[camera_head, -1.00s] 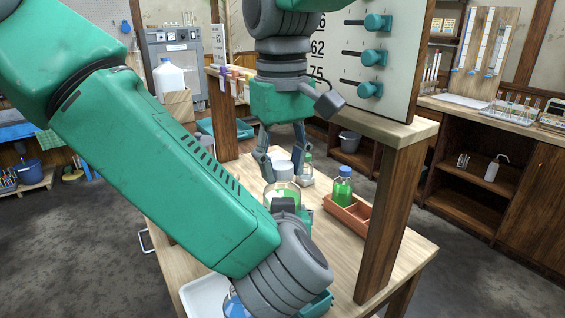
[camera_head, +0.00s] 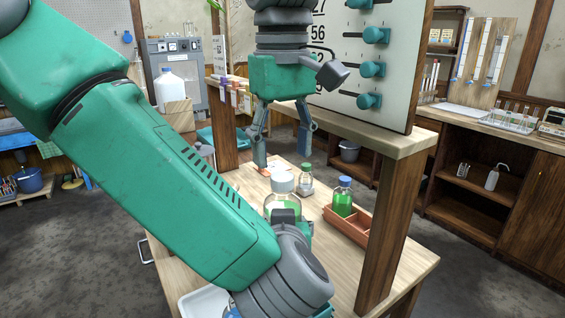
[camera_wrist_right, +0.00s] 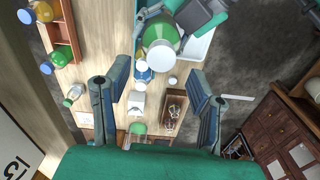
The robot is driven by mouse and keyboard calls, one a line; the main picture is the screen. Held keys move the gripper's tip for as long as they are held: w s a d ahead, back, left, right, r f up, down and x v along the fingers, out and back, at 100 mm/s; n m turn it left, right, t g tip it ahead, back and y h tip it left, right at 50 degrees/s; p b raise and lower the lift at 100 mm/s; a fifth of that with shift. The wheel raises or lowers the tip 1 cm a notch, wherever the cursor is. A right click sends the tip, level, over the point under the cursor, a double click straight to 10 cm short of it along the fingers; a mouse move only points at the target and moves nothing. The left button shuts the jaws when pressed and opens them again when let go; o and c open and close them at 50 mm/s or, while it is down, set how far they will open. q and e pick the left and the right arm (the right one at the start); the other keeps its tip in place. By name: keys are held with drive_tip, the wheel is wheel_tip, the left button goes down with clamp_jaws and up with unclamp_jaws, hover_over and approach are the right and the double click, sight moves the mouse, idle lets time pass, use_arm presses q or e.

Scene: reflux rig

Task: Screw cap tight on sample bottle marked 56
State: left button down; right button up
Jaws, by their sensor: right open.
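A round bottle (camera_head: 282,208) with green liquid and a wide white cap (camera_head: 283,182) stands over the table, partly hidden by my left arm. In the right wrist view the white cap (camera_wrist_right: 160,58) sits over the bottle's mouth, and I cannot tell how tight. No number on the bottle is legible. My left gripper (camera_head: 290,220) is mostly hidden behind its forearm; its fingers (camera_wrist_right: 178,20) appear closed against the bottle's side. My right gripper (camera_head: 285,148) is open and empty, pointing down above and behind the cap, clear of it.
A green-capped bottle (camera_head: 306,178) stands behind the round bottle. An orange divided tray (camera_head: 345,226) holds a blue-capped green bottle (camera_head: 342,195). A wooden post (camera_head: 388,235) and a numbered panel with teal knobs (camera_head: 372,69) stand at the right. A white tray (camera_head: 192,302) lies front left.

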sight(282, 175)
drive_tip(key=shift+c, duration=0.5)
drive_tip(key=n, duration=0.2)
drive_tip(key=shift+s+a+r+n, duration=0.1)
drive_tip(key=shift+s+a+n, duration=0.1)
drive_tip(key=shift+n, duration=0.1)
drive_tip(key=n, duration=0.4)
drive_tip(key=shift+a+r+g, duration=0.2)
drive_tip(key=shift+r+g, duration=0.1)
drive_tip(key=shift+r, duration=0.1)
drive_tip(key=n, duration=0.2)
drive_tip(key=r+n, duration=0.1)
drive_tip(key=n, duration=0.1)
drive_tip(key=shift+w+d+r+n, duration=0.1)
drive_tip(key=shift+d+r+n, duration=0.05)
drive_tip(key=shift+n, duration=0.15)
drive_tip(key=n, duration=0.1)
drive_tip(key=r+n, duration=0.1)
drive_tip(key=n, duration=0.1)
drive_tip(key=shift+w+d+r, duration=0.1)
drive_tip(key=shift+w+d, duration=0.1)
drive_tip(key=shift+f, duration=4)
